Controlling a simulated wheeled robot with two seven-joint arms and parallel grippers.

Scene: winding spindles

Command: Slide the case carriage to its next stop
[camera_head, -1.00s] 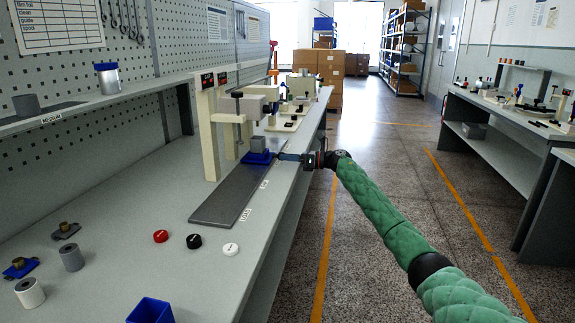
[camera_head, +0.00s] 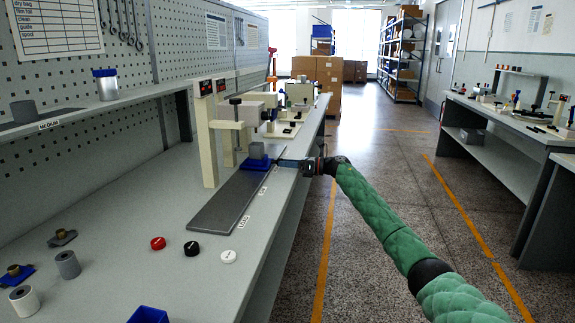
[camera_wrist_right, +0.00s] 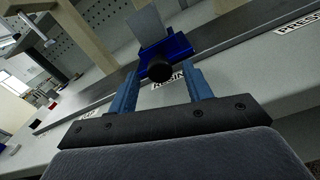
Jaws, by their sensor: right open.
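The case carriage is a blue block (camera_head: 256,163) with a grey case (camera_head: 263,151) on top. It sits on the dark rail (camera_head: 225,206) beside the cream frame. In the right wrist view the blue carriage (camera_wrist_right: 181,46) has a black round knob (camera_wrist_right: 160,67) facing me, above the RESIN label (camera_wrist_right: 169,80). My right gripper (camera_head: 284,162) reaches in from the aisle side; in its wrist view its two blue fingers (camera_wrist_right: 163,88) are apart, with the knob just beyond and between their tips. I cannot tell whether they touch it. My left gripper is not in view.
A PRESS label (camera_wrist_right: 298,20) lies to the right along the rail in the wrist view. A cream frame (camera_head: 207,140) with a press stands over the rail's far part. Red, black (camera_head: 192,248) and white buttons sit on the bench in front. The aisle is clear.

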